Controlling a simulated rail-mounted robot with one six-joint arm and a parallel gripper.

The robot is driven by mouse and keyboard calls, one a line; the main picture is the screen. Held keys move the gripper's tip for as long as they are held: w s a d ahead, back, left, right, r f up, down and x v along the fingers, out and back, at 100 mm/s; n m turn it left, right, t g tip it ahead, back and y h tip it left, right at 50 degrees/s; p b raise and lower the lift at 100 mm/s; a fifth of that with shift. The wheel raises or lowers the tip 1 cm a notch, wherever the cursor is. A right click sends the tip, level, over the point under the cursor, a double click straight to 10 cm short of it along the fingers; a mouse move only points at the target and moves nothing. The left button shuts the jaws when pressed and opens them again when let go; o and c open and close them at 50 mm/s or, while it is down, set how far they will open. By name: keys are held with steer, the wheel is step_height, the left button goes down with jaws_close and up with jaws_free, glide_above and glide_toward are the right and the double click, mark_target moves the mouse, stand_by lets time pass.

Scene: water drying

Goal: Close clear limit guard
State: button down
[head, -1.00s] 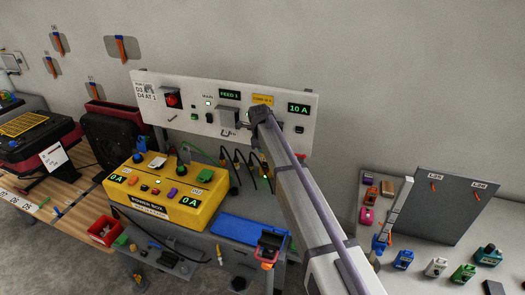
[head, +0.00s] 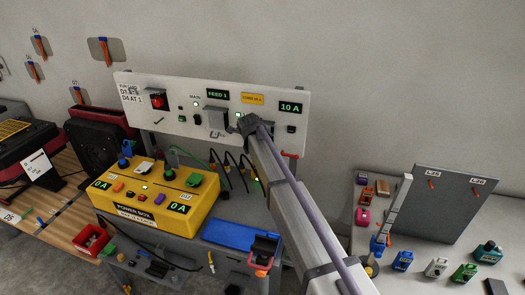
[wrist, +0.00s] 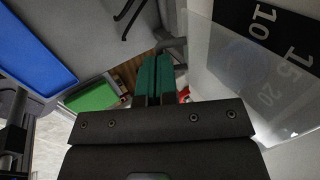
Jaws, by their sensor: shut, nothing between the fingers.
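The clear limit guard (wrist: 235,75) is a see-through sheet at the right of the wrist view. The dark dial face with the numbers 10, 15 and 20 (wrist: 275,40) shows beside and through it. My gripper (wrist: 153,62) has green-tipped fingers pressed together, empty, left of the guard's edge. Whether the fingers touch the guard cannot be told. In the head view my arm reaches the white control panel (head: 160,125), its end in front of the panel's lower right half. The fingertips and guard cannot be made out there.
A yellow power box (head: 150,195) stands on the bench below the panel, with looped black cables to its right. A blue tray (head: 240,234) lies in front; it also shows in the wrist view (wrist: 35,45). A grey board (head: 450,205) stands on the right table.

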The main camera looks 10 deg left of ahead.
steer(key=shift+a, duration=0.1)
steer(key=p+v, duration=1.3)
steer(key=v, duration=0.2)
steer(key=shift+s, duration=0.4)
